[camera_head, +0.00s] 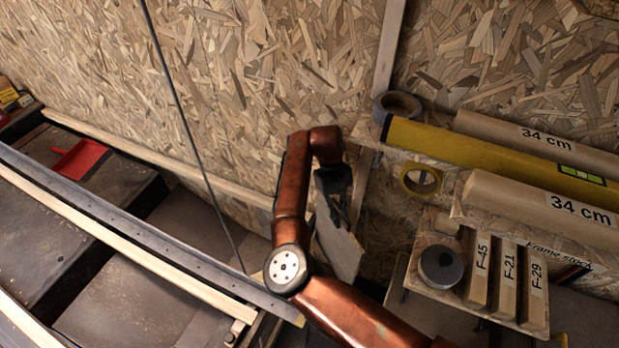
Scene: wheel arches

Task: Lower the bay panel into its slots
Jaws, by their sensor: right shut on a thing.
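My right arm comes in from the bottom and bends up in front of the chipboard wall. Its dark right gripper (334,200) points down and is shut on a thin pale board, which looks like the bay panel (340,250). The panel hangs tilted below the fingers, with its upper part hidden by the gripper and its left edge partly behind my arm. I cannot make out the slots. My left gripper is not in view.
Below is a rack of labelled blocks (506,280). At left, a long grey rail (130,228) and a red dustpan (78,159) lie over dark panels.

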